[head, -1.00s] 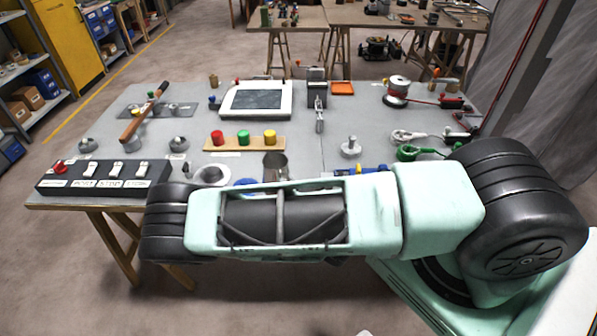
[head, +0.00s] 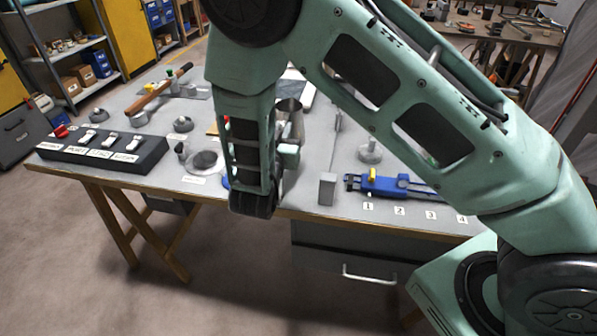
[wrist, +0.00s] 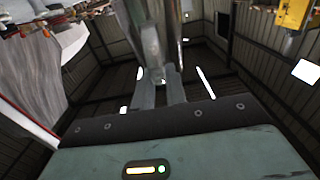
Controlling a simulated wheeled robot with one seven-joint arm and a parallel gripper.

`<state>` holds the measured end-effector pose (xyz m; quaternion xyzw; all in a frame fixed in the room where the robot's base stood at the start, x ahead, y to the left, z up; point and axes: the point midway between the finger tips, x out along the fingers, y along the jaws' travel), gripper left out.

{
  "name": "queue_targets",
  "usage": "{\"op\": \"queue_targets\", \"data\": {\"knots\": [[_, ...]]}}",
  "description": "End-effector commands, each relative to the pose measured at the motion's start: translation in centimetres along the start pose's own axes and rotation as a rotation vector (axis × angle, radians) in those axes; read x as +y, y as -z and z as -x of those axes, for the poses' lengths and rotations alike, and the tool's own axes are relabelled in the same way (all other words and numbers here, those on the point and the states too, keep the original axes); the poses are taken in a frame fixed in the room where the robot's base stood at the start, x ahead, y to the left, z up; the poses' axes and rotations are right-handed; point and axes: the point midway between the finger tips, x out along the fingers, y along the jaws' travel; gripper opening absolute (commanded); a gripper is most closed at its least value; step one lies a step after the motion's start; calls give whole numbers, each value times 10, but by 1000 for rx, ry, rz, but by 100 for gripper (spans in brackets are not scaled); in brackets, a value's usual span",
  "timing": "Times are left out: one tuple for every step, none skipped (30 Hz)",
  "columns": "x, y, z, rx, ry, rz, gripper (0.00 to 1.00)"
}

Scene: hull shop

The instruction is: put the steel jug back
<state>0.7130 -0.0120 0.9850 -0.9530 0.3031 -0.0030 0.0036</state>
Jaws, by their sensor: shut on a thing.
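The steel jug (head: 291,112) shows in the head view as a shiny grey cylinder, partly hidden behind my arm. My gripper (head: 289,155) is just below it and mostly hidden by my wrist. In the wrist view my gripper (wrist: 158,80) is shut on a narrow part of the jug, perhaps its handle. The jug's bright metal side (wrist: 155,20) fills the top middle there. I cannot tell whether the jug's base touches the table.
A round plate with a dark centre (head: 205,161) lies left of my wrist. A switch box (head: 100,147) stands at the table's left front. A hammer (head: 157,92) lies behind. A blue tool (head: 392,186) and a grey block (head: 327,189) are to the right, near the front edge.

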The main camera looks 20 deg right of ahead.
Motion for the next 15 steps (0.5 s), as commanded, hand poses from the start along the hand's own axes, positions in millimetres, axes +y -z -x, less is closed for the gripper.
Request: {"op": "queue_targets", "data": {"knots": [[-1,-2,0,1,-3,0,0],[-2,-4,0,1,-4,2,0],[-2,-8,0,1,-5,4,0],[-2,-12,0,1,-5,5,0],[-2,-17,0,1,-5,6,0],[-1,-24,0,1,-5,6,0],[-1,-28,0,2,-5,6,0],[-2,-33,0,2,-5,6,0],[-2,-39,0,2,-5,4,0],[-1,-43,0,2,-5,4,0],[-1,-46,0,2,-5,4,0],[-1,-50,0,2,-5,3,0],[-2,-52,0,2,-5,3,0],[-2,-53,0,2,-4,2,0],[-2,-56,0,2,-4,2,0]]}}
